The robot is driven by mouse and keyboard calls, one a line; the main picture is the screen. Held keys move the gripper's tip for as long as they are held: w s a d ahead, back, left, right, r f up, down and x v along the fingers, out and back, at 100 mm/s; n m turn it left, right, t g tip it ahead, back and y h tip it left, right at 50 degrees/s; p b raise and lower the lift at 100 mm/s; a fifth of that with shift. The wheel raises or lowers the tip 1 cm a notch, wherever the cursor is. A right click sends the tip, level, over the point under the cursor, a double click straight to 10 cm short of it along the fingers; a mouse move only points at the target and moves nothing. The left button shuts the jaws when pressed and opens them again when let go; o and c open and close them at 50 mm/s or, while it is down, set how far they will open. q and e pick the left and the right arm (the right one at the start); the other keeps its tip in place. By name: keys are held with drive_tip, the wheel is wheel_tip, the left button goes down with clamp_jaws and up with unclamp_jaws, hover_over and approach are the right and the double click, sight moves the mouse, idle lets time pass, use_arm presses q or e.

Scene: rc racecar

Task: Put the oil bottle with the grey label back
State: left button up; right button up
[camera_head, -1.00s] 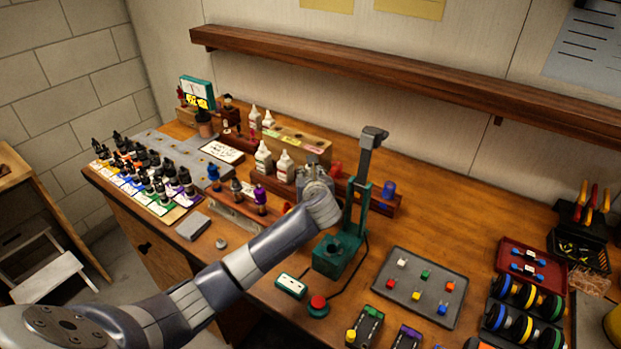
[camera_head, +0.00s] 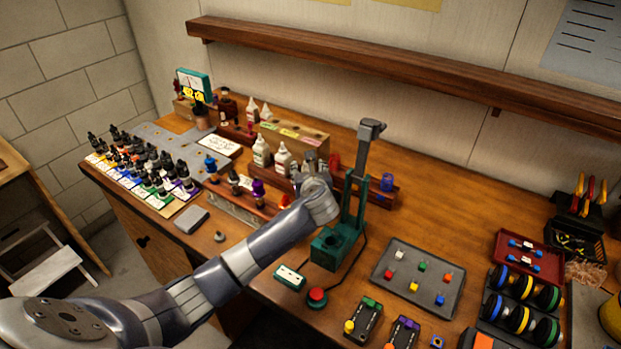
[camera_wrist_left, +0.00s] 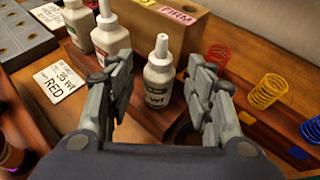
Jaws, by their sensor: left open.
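My left gripper (camera_wrist_left: 166,95) is open in the left wrist view, with one finger on each side of a white bottle (camera_wrist_left: 158,75). The bottle has a pointed white cap and a dark greyish label, and it stands upright at the brown wooden rack (camera_wrist_left: 190,108); its lower part is partly hidden. I cannot tell whether the fingers touch it. Two similar white bottles, one with a green label (camera_wrist_left: 110,38) and one with a red label (camera_wrist_left: 80,22), stand to its left. In the head view my left gripper (camera_head: 312,172) largely hides the bottle. My right gripper is not in view.
Coloured springs (camera_wrist_left: 268,90) sit right of the bottle, and a wooden block (camera_wrist_left: 165,22) stands behind. A green press stand (camera_head: 350,215) is close right of my left gripper. Small dark bottles (camera_head: 150,165) crowd the left. Bare tabletop shows at the front.

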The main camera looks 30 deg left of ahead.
use_arm(q)
drive_tip(key=v, duration=1.1)
drive_tip(key=shift+s+d+b, duration=0.15)
drive_tip(key=shift+s+b, duration=0.05)
drive_tip(key=shift+b, duration=0.25)
